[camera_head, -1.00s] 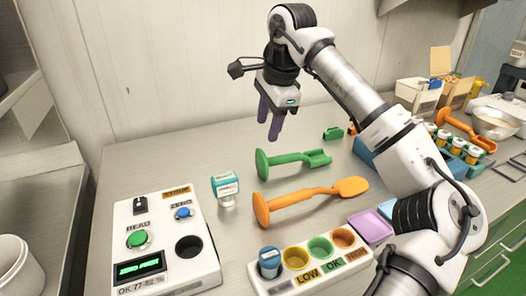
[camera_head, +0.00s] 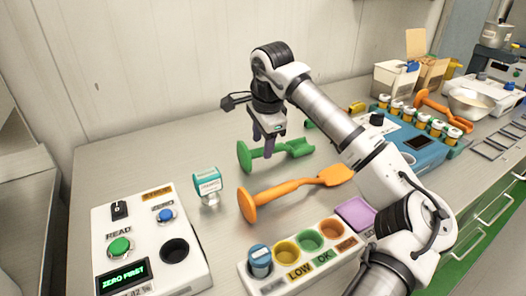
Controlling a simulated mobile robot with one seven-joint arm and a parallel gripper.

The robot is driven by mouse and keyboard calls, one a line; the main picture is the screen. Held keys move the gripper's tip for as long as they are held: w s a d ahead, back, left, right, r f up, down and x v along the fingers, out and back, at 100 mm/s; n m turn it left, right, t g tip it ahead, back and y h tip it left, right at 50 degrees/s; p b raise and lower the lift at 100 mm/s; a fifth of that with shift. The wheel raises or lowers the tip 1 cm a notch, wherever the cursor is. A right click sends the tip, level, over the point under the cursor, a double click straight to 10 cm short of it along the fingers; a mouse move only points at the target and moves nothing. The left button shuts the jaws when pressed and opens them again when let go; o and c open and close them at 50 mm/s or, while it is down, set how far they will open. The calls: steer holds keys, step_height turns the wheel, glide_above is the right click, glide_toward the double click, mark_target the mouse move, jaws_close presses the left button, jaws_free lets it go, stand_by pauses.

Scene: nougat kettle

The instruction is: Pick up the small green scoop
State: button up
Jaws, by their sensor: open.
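A green scoop (camera_head: 295,147) lies on the metal bench, its round end disc (camera_head: 244,156) to the left and its bowl to the right. My gripper (camera_head: 262,149) is open and points down at the scoop's handle, close to the disc end. The fingers overlap the handle in the picture; I cannot tell whether they touch or straddle it. A smaller green piece (camera_head: 309,124) lies behind, mostly hidden by my arm; its shape is unclear.
An orange scoop (camera_head: 290,191) lies just in front. A small teal-topped stamp (camera_head: 207,183) stands left of it. A white button box (camera_head: 146,243) and a tray of coloured cups (camera_head: 303,259) are nearer. The wall is behind; the back left bench is clear.

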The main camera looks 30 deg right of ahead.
mark_target(262, 148)
steer(key=shift+w+f+p, duration=0.15)
steer(key=shift+f, duration=0.8)
steer(key=shift+w+f+p, duration=0.15)
steer(key=shift+f, duration=0.8)
steer(key=shift+d, duration=0.1)
jaws_close()
